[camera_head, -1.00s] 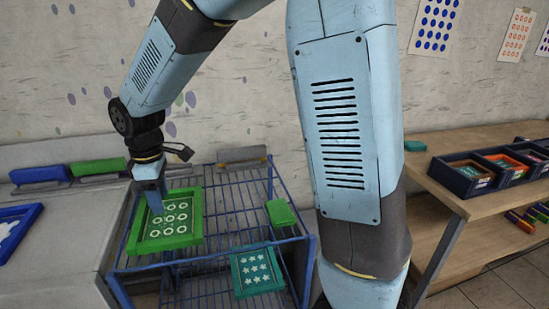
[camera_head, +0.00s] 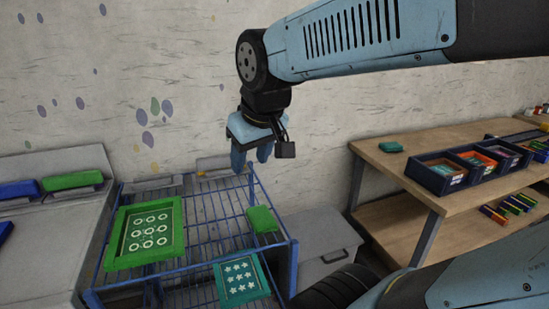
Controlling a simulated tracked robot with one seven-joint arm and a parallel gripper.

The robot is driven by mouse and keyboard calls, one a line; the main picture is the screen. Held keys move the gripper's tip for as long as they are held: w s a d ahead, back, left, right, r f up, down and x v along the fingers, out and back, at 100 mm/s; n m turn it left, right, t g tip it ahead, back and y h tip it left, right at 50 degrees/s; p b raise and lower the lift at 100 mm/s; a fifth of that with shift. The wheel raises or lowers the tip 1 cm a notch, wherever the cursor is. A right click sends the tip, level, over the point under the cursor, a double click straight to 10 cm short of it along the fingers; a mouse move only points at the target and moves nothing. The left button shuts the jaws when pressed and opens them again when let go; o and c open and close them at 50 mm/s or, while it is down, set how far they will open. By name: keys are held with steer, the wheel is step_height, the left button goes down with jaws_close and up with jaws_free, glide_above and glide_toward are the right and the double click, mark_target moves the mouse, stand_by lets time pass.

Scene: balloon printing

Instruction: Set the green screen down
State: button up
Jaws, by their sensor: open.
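The green screen (camera_head: 176,240), a green frame with rows of white rings, lies flat on the left part of the blue wire rack's top shelf (camera_head: 205,225). My gripper (camera_head: 252,158) is open and empty. It hangs in the air above the rack's back right, apart from the screen.
A teal screen with white stars (camera_head: 240,280) sits at the rack's front, and a green block (camera_head: 263,221) lies at its right. A grey machine (camera_head: 50,240) stands left. A wooden table (camera_head: 400,185) with dark bins (camera_head: 435,178) stands right. A grey box (camera_head: 328,252) stands beside the rack.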

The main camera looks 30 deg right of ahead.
steer(key=s+d+m, duration=0.2)
steer(key=s+d, duration=0.1)
steer(key=shift+s+d+r+t, duration=0.15)
steer(key=shift+s+d+t, duration=0.1)
steer(key=shift+t, duration=0.15)
steer(key=shift+w, duration=0.1)
stand_by(0.9)
